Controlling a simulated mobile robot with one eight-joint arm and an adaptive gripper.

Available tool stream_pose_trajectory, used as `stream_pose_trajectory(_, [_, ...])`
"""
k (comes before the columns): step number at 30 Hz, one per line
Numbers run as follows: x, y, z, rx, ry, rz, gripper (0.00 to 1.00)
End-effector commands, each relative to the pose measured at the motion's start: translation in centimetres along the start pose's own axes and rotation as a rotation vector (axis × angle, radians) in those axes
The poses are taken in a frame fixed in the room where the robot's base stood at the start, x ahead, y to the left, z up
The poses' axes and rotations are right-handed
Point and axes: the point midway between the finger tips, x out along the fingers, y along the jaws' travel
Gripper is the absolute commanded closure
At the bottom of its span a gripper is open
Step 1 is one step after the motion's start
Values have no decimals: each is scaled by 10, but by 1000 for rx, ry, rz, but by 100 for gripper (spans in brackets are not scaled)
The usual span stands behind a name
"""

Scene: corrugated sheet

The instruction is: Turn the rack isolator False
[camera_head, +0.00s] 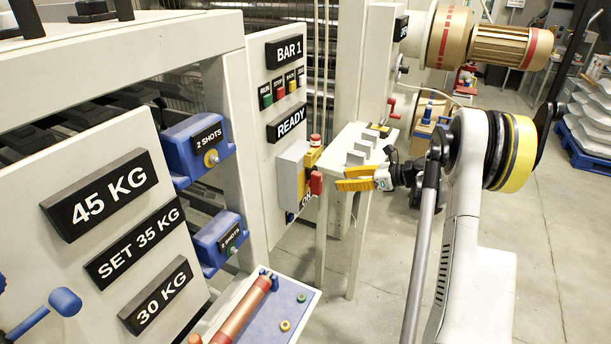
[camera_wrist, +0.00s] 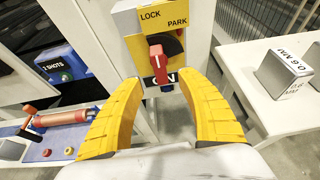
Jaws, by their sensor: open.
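The rack isolator is a grey and yellow box (camera_head: 291,177) on the white upright panel, with a red handle (camera_head: 315,183) on its front. In the wrist view the red handle (camera_wrist: 158,63) stands roughly upright over a dark dial, its lower end toward the ON label (camera_wrist: 164,79). LOCK and PARK are printed on the yellow plate (camera_wrist: 126,22) above. My gripper (camera_head: 340,184) is just right of the handle in the head view. In the wrist view its yellow fingers (camera_wrist: 158,84) are spread wide, left and right below the handle, holding nothing. Contact with the handle is not visible.
A white table (camera_wrist: 236,60) with a grey block (camera_wrist: 286,68) stands close to the right in the wrist view. A blue tray (camera_head: 296,318) with a red roller (camera_head: 243,309) lies at lower left. Open floor (camera_head: 555,235) shows to the right.

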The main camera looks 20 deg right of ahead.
Motion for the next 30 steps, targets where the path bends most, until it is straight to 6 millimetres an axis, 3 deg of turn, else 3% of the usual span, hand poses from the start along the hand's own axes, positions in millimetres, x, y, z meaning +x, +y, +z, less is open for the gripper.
stream_pose_trajectory(15, [90, 1, -2, -2, 1, 3, 55])
stream_pose_trajectory(21, [105, 1, -1, -1, 1, 1, 55])
stream_pose_trajectory(29, [106, 0, 0, -1, 1, 0, 55])
stream_pose_trajectory(30, [106, 0, 0, -1, 1, 0, 59])
